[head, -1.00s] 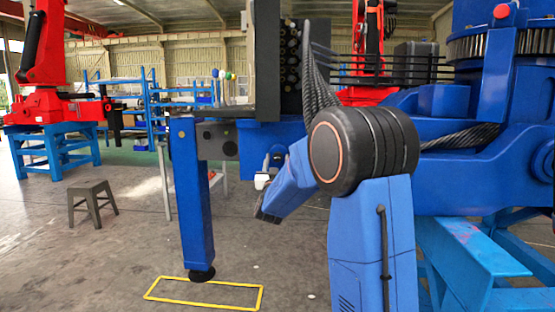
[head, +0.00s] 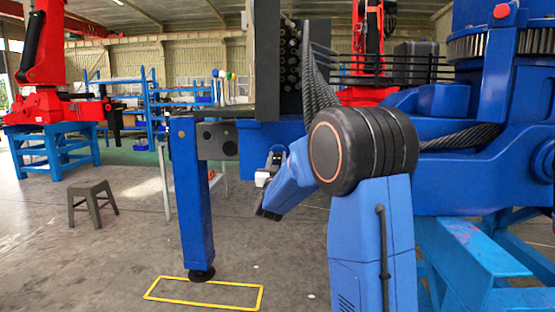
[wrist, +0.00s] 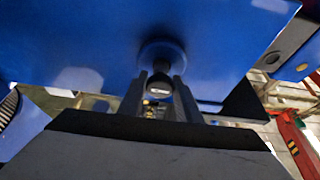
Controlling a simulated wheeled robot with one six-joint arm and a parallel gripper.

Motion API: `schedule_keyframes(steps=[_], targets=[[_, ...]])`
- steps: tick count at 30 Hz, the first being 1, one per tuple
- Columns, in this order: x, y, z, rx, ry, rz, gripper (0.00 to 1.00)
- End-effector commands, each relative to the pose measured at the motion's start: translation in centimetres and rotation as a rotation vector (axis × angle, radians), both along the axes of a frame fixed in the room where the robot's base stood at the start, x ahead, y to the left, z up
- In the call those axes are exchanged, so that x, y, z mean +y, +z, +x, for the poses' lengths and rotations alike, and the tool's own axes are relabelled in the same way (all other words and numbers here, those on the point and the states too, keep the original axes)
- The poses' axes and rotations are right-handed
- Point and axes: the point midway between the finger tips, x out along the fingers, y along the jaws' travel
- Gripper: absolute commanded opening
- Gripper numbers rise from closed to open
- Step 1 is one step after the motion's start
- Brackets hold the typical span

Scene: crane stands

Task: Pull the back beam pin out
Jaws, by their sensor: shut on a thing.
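The back beam pin (wrist: 161,75) shows in the wrist view as a dark knob with a pale end. It sits in a round blue collar (wrist: 150,50) on the blue beam's face (wrist: 75,40). My gripper (wrist: 160,98) is shut on the pin, with one dark finger on each side of it. The pin itself is too small and covered there to make out clearly.
The blue outrigger leg (head: 194,210) stands upright left of my gripper, its black foot above a yellow floor frame (head: 205,305). A grey stool (head: 90,205) stands further left. The crane's blue body (head: 470,165) fills the right. The floor between stool and leg is clear.

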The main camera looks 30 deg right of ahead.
Motion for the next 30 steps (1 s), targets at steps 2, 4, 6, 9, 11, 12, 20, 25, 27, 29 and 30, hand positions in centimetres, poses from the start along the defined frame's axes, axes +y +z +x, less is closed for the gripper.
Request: schedule_keyframes(steps=[2,4,6,9,11,12,20,25,27,29,30], targets=[[0.7,0.0,-0.9,0.000,0.001,0.000,0.00],[1.4,0.0,-1.8,0.001,0.002,0.001,0.00],[1.9,0.0,-2.6,0.001,0.002,0.000,0.00],[2.3,0.0,-3.3,0.000,0.001,0.000,0.00],[2.3,0.0,-3.4,0.000,0.001,0.000,0.00],[2.3,0.0,-3.4,0.000,0.001,0.000,0.00],[2.3,-0.1,-3.4,0.000,0.001,0.000,0.49],[2.3,-0.1,-3.4,0.001,0.001,0.000,0.49],[2.3,0.0,-3.3,0.000,0.001,0.000,0.49],[2.3,-0.1,-3.4,0.001,0.001,0.000,0.49],[2.4,-0.1,-3.5,0.001,0.001,0.000,0.49]])
